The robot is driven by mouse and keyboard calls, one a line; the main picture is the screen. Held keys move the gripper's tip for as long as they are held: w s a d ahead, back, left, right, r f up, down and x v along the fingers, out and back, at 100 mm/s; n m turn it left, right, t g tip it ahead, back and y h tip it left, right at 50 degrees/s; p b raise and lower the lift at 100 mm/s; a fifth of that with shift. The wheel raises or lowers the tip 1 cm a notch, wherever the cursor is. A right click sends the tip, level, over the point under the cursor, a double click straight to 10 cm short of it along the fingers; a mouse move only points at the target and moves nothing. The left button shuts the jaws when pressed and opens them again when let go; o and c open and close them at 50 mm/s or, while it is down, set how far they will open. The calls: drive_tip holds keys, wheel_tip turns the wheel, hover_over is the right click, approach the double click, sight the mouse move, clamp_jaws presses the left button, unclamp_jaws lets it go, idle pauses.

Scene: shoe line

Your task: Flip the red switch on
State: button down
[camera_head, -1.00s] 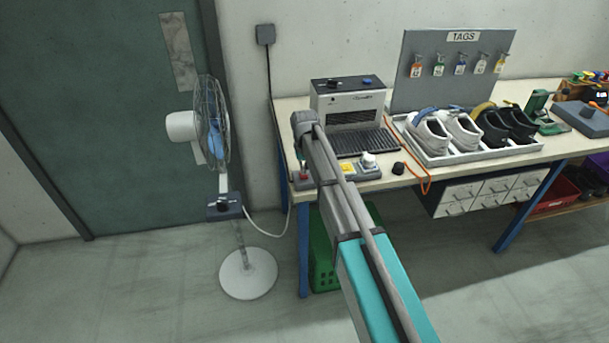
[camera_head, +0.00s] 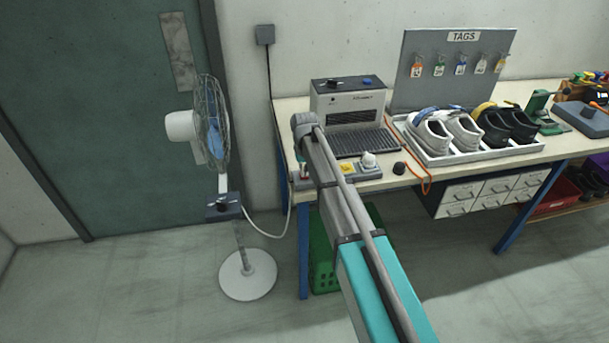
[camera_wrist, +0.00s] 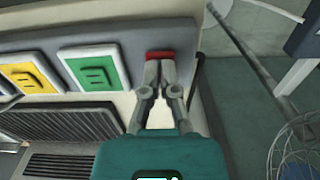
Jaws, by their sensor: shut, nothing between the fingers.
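The red switch (camera_wrist: 160,55) shows in the wrist view as a short red bar on a grey box at the table's edge. My gripper (camera_wrist: 160,63) is shut and empty, with its fingertips right at the red switch and partly covering it. I cannot tell whether they touch it or which way the switch is tipped. In the head view the grey switch box (camera_head: 300,183) sits at the table's near left corner, and my arm hides much of it and most of my gripper.
Green (camera_wrist: 93,68) and yellow (camera_wrist: 31,77) switches sit beside the red one. A grey heater-like machine (camera_head: 347,100) stands behind on the workbench (camera_head: 470,168). A fan (camera_head: 215,125) stands to the left. Shoes fill a white tray (camera_head: 470,155) to the right.

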drive_tip(key=shift+f+b, duration=0.4)
drive_tip(key=shift+f, duration=0.05)
idle(0.3)
drive_tip(key=shift+r+p, duration=3.55)
drive_tip(key=s+d+m, duration=0.3)
drive_tip(key=s+d, duration=2)
drive_tip(key=s, duration=0.3)
drive_tip(key=shift+d, duration=0.15)
